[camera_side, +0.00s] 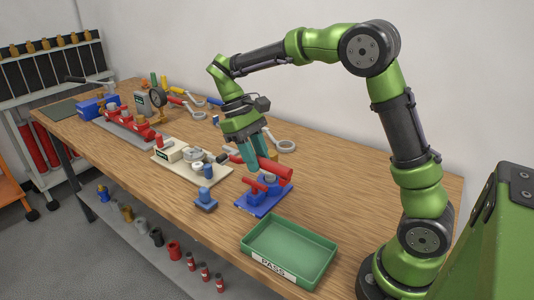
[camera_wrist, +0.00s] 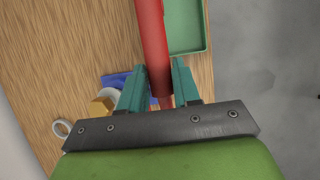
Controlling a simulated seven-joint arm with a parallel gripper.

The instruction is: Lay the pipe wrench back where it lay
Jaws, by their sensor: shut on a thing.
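My gripper (camera_side: 254,162) is shut on a red bar, which I take to be the pipe wrench (camera_side: 276,169). In the side view, the wrench is over or just behind a blue fixture (camera_side: 247,207) with a red piece (camera_side: 255,185) on it; I cannot tell whether they touch. In the wrist view, the red wrench (camera_wrist: 152,42) passes between the teal fingertips (camera_wrist: 160,88) and runs out of the top of the picture. Its jaw end is not clearly seen, and my gripper hides part of it.
A green tray marked PASS (camera_side: 262,268) stands in front of the fixture. A ring-ended tool (camera_side: 283,146) lies behind my gripper. Bare wood (camera_side: 335,180) shows on the right.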

